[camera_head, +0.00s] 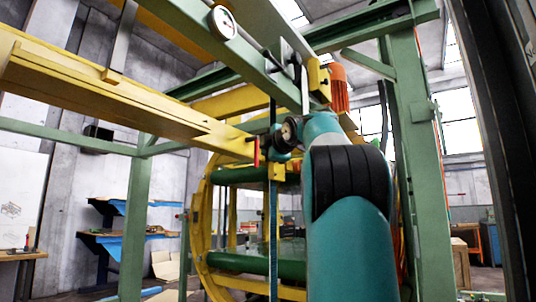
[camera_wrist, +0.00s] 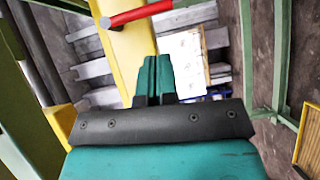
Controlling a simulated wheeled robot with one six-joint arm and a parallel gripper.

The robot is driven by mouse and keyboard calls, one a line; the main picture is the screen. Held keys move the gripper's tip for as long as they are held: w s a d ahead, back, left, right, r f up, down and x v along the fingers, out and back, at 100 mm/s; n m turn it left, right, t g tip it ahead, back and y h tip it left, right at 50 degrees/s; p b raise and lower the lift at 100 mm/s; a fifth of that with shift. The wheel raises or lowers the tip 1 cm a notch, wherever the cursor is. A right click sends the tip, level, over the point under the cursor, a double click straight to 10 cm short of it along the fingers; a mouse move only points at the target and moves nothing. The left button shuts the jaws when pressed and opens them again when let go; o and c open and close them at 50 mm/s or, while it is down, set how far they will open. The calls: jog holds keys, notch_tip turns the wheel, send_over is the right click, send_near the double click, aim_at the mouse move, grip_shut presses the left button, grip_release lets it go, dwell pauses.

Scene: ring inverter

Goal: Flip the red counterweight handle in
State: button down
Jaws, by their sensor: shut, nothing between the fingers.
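The red counterweight handle (camera_head: 257,152) is a small red bar at the end of the yellow beam, left of my gripper (camera_head: 270,143) in the head view. In the wrist view the red handle (camera_wrist: 142,13) runs across the top edge, with its left end at a grey metal piece (camera_wrist: 106,22) on the yellow beam (camera_wrist: 128,45). My gripper (camera_wrist: 154,78) is shut, its teal fingers together with nothing between them. The fingertips appear just below the handle in the wrist view, with a visible gap. Exact depth between them is unclear.
The long yellow beam (camera_head: 120,95) spans the left. A large yellow ring (camera_head: 200,235) with green rollers (camera_head: 255,263) stands behind. A green post (camera_head: 410,130) is at right, and an orange motor (camera_head: 339,88) sits above my arm. Blue shelves (camera_head: 115,242) stand at the back left.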

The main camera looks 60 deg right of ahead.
dwell(0.3)
jog(key=w+a+f+m+y, duration=0.1)
jog(key=w+a+f+y, duration=0.6)
jog(key=w+a+f, duration=0.55)
jog(key=a+f+g+y, duration=0.2)
jog(key=a+f, duration=0.4)
jog(key=a, duration=0.3)
jog(key=a+f+g+y, duration=0.2)
jog(key=a+f+y, duration=0.1)
jog(key=a+f, duration=0.55)
jog(key=s+a+f+m+g+y, duration=0.1)
jog(key=s+a+f+g, duration=0.1)
jog(key=s+a+f, duration=0.45)
jog(key=s+a+f+g+y, duration=0.2)
jog(key=a+f, duration=0.1)
jog(key=a, duration=0.6)
jog(key=s+a+f+g, duration=0.35)
jog(key=s+f, duration=0.25)
jog(key=s, duration=0.3)
jog(key=s+a+f+g, duration=0.2)
jog(key=s+a+f, duration=0.25)
jog(key=s, duration=0.35)
notch_tip(320, 180, up, 23)
jog(key=p, duration=2.3)
jog(key=shift+s+d+f+m, duration=0.2)
jog(key=shift+s+d+m, duration=0.1)
jog(key=shift+m, duration=0.1)
